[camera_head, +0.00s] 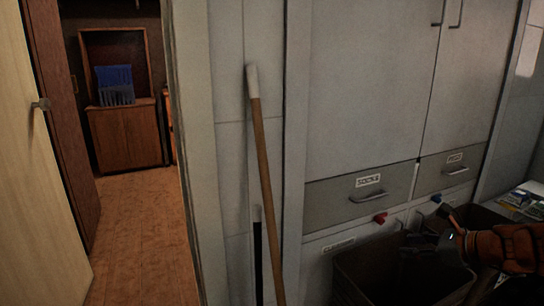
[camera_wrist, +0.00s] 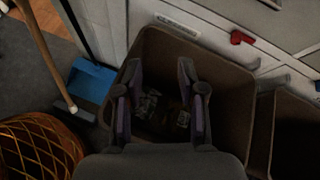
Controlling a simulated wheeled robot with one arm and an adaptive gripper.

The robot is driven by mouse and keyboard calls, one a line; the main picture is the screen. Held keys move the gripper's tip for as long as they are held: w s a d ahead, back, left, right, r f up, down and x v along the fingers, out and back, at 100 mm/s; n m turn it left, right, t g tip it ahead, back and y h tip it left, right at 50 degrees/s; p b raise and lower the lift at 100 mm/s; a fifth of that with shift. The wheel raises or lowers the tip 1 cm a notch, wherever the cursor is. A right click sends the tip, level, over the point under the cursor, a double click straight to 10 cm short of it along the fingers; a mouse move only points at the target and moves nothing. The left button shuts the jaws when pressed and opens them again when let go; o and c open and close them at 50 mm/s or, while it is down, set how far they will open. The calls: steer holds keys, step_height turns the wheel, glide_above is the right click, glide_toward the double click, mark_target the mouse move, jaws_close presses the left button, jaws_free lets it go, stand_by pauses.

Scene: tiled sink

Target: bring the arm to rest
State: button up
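My gripper (camera_head: 428,240) is at the lower right of the head view, over a dark open bin (camera_head: 362,268). An orange-brown part of my arm runs to the right edge. In the wrist view my gripper (camera_wrist: 160,68) has its two fingers spread apart with nothing between them. The bin (camera_wrist: 215,55) lies below the fingers, and a few pale scraps show in its dark inside. The fingertips are hard to make out in the head view.
Grey cabinets with drawers (camera_head: 385,187) stand behind the bin. A red clip (camera_wrist: 241,37) is on the cabinet front. A wooden-handled broom (camera_head: 265,170) leans on the wall. A blue dustpan (camera_wrist: 90,80) and a woven basket (camera_wrist: 40,150) are at left. A doorway opens at left.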

steer(key=s+a+r+n+g+p, duration=0.3)
steer(key=s+a+r+n+p, duration=0.15)
steer(key=a, duration=0.25)
steer(key=s+a+r+n+g+p, duration=0.2)
steer(key=s+a+r+n+p, duration=0.25)
steer(key=a, duration=0.35)
steer(key=s+a+r+n+g+p, duration=0.3)
steer(key=s+a+r+n+p, duration=0.15)
steer(key=a+p, duration=0.2)
steer(key=s+r+n+g+h+p, duration=0.2)
steer(key=s+r+n+p, duration=0.4)
steer(key=s, duration=0.3)
steer(key=s+r+n+g+h+p, duration=0.1)
steer(key=s+r+n+h+p, duration=0.3)
steer(key=s+n+p, duration=0.3)
steer(key=s+r+p, duration=0.1)
steer(key=s+p, duration=0.1)
steer(key=shift+s+d+r+g+p, duration=0.25)
steer(key=shift+d+r+g+p, duration=0.05)
steer(key=shift+r+g, duration=0.1)
steer(key=shift+d+f, duration=0.1)
steer(key=shift+d, duration=0.05)
